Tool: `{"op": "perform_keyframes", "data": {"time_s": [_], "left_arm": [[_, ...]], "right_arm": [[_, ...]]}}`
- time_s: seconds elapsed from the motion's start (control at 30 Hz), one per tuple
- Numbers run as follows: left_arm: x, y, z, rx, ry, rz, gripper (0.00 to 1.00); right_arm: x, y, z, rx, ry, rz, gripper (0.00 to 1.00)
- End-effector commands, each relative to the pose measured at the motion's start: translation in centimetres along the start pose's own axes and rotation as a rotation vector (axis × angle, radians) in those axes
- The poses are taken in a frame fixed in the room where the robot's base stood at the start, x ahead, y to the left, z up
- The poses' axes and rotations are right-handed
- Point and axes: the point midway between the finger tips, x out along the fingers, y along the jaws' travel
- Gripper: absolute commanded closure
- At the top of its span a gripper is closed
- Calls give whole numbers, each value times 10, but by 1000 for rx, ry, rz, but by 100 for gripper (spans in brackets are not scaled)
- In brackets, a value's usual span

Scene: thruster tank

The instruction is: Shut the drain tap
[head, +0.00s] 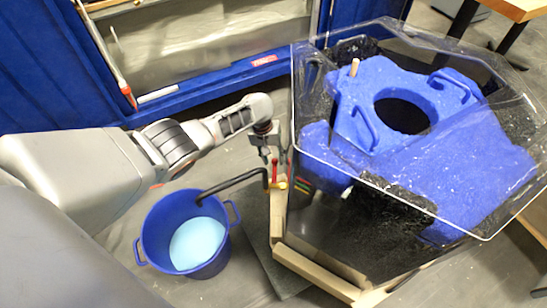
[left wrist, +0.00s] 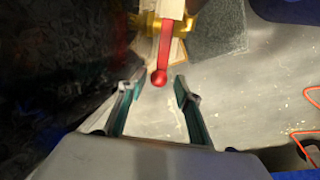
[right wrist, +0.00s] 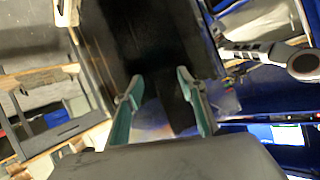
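The drain tap's red lever (head: 274,170) stands at the lower left side of the clear tank (head: 300,100), on a brass-coloured body (head: 280,185). In the left wrist view the red lever (left wrist: 163,60) ends in a round knob between and just beyond my fingertips; the brass body (left wrist: 165,25) is behind it. My left gripper (left wrist: 159,88) is open and empty, close to the knob; contact is not visible. It also shows in the head view (head: 268,152), just above the tap. My right gripper (right wrist: 156,85) is open and empty, away from the tap.
A black hose (head: 232,184) bends from the tap to a blue bucket (head: 150,235) holding pale blue liquid. A blue foam block (head: 370,90) with a round hole sits in the tank. Wooden framing (head: 310,274) borders the tank's base.

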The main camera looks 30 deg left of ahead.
Motion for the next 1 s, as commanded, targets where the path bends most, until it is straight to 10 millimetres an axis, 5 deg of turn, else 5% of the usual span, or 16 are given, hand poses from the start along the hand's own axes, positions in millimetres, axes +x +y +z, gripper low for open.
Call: {"op": "perform_keyframes", "data": {"time_s": [0.47, 1.0], "left_arm": [[-6, 6, 1, 1, -2, 11, 65], [-59, 2, 0, 1, 2, 6, 65]], "right_arm": [[0, -1, 1, 1, -3, -2, 60], [0, -1, 0, 0, -1, -1, 60]]}}
